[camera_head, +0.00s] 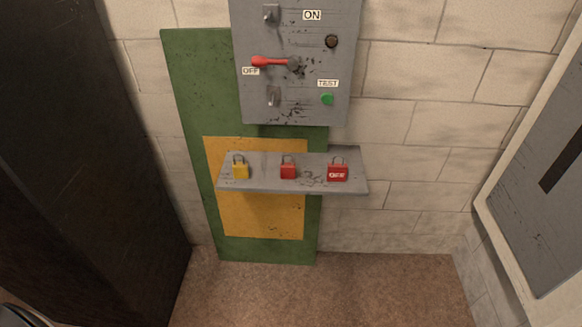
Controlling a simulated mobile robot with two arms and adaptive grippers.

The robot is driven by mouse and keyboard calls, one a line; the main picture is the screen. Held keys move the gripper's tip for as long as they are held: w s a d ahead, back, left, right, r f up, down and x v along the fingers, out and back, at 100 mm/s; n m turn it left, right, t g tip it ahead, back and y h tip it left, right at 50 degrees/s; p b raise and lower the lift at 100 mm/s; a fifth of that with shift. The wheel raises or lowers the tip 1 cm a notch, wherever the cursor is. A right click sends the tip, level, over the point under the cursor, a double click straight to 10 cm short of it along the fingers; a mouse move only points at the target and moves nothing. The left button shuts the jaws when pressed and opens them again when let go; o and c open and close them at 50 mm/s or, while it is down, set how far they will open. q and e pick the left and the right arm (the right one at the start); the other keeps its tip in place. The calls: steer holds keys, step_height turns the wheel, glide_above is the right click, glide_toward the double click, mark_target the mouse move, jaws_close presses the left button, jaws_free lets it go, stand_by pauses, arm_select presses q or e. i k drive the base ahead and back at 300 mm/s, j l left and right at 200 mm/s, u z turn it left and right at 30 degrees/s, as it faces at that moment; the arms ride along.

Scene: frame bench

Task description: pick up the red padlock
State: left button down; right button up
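A small plain red padlock (288,171) stands upright on the grey shelf (262,185), near its middle, with its shackle up. To its right stands a larger red lock-shaped piece (337,173) with white lettering and a shackle on top. A yellow padlock (240,170) stands at the left of the shelf. All three are apart from each other. Neither of my grippers is in view.
A grey panel (350,50) with a red lever (272,62) and a green button (327,99) hangs above the shelf. A dark cabinet (80,160) stands left; a grey pale-framed panel (545,180) stands right. The floor (330,290) below is clear.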

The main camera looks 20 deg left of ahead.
mark_target(287, 170)
steer(key=i+l+u, duration=0.1)
steer(key=u, duration=0.3)
steer(key=i+l+u, duration=0.15)
steer(key=u, duration=0.25)
